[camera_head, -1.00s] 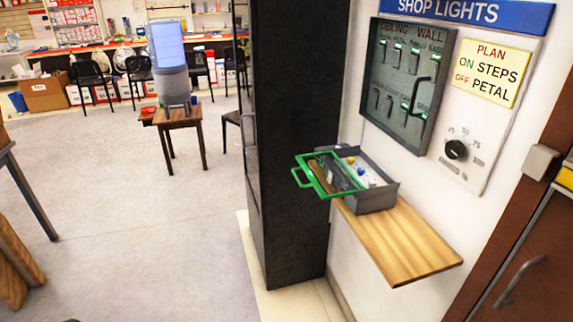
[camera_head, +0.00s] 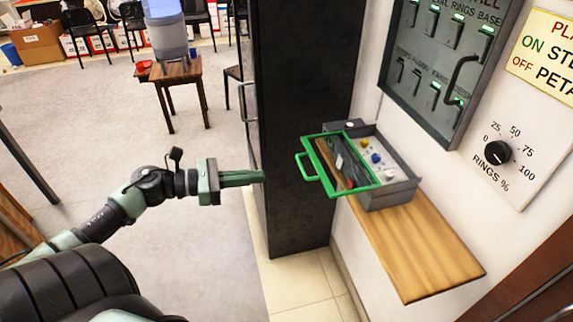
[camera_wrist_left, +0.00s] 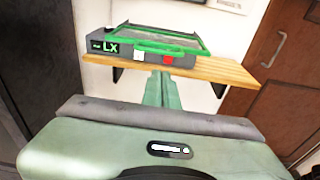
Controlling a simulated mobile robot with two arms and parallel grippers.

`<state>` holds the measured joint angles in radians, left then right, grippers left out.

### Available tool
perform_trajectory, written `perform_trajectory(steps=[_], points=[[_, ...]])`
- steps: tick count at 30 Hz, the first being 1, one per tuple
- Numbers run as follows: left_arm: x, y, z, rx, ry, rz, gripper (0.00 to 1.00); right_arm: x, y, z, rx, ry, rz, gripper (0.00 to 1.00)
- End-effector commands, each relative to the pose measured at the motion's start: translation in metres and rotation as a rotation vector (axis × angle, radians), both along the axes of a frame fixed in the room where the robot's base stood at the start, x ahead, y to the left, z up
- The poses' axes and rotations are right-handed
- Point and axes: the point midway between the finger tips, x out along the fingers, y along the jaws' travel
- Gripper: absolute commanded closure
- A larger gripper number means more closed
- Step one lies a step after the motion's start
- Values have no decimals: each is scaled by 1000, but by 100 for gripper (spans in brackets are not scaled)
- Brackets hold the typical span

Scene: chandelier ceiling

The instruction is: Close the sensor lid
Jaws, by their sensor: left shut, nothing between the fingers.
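The sensor lid (camera_head: 312,168) is a green frame with a handle and a clear pane. In the head view it stands open, tilted out to the left of the grey sensor box (camera_head: 392,192), whose inside shows several coloured knobs. The box sits on a wooden wall shelf (camera_head: 425,245). In the left wrist view the lid (camera_wrist_left: 165,47) and the box front, marked LX, (camera_wrist_left: 110,47) are ahead. My left gripper (camera_head: 262,176) is shut and empty, left of the lid handle and apart from it. My right gripper is not in view.
A dark cabinet (camera_head: 295,80) stands just behind the lid. A wall panel with switches (camera_head: 440,60) and a dial (camera_head: 497,152) are above the shelf. A wooden stool with a water jug (camera_head: 175,72) stands farther back. The floor at left is open.

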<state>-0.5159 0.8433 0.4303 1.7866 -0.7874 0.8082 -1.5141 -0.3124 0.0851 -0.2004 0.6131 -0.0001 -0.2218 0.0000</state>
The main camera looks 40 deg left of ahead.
Motion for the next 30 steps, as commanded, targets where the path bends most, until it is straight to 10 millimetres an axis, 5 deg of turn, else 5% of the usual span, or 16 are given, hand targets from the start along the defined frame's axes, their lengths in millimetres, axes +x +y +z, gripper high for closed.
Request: perform_trajectory(steps=[12,30], points=[[57,-46,3,-3,-1,2,100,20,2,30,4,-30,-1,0],[69,-56,0,-4,1,2,100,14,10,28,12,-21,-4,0]])
